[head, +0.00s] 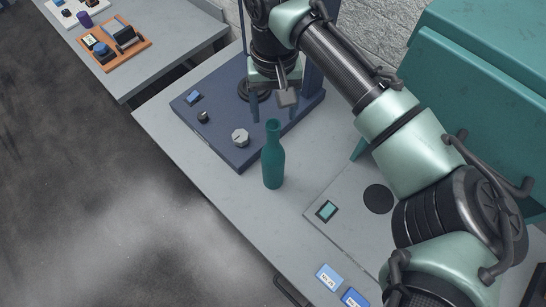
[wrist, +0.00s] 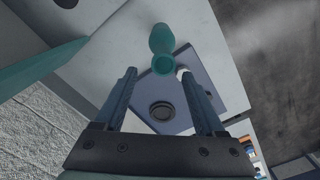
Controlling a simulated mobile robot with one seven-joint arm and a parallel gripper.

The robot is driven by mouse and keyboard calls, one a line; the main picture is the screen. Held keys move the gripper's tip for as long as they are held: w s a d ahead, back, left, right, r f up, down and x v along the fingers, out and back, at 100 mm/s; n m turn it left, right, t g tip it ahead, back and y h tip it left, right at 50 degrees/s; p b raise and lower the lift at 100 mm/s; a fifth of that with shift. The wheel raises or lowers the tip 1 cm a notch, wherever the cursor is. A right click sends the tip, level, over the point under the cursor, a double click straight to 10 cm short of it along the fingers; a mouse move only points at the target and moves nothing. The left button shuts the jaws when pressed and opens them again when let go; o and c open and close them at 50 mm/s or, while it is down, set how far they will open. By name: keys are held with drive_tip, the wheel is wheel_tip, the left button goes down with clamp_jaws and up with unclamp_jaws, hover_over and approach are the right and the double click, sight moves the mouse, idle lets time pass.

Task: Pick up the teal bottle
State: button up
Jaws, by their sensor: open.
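The teal bottle (head: 272,160) stands upright on the grey table, in front of the blue base plate in the head view. In the wrist view the bottle (wrist: 162,45) shows from above, its open mouth facing the camera, ahead of the fingertips. My gripper (head: 272,113) is open and empty above the blue plate, behind the bottle's neck in the head view. Its two fingers (wrist: 158,72) stand apart in the wrist view, with the bottle beyond them and not visibly touching.
The blue base plate (head: 222,142) carries a white knob (head: 240,137), small switches and upright posts. A grey panel (head: 340,185) with a black disc lies right of the bottle. A teal cabinet (head: 480,80) stands at the right.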

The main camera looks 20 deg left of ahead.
sight(273, 134)
drive_tip(key=shift+f, duration=0.7)
drive_tip(key=shift+s+f+p, duration=0.3)
drive_tip(key=shift+f+p, duration=0.25)
drive_tip(key=shift+p, duration=0.1)
drive_tip(key=f, duration=0.1)
drive_tip(key=f+p, duration=0.1)
drive_tip(key=f, duration=0.1)
drive_tip(key=shift+s+d+f+p, duration=0.15)
drive_tip(key=shift+s+p, duration=0.15)
drive_tip(key=shift+f, duration=0.5)
clamp_jaws()
drive_tip(key=shift+w+r, duration=0.1)
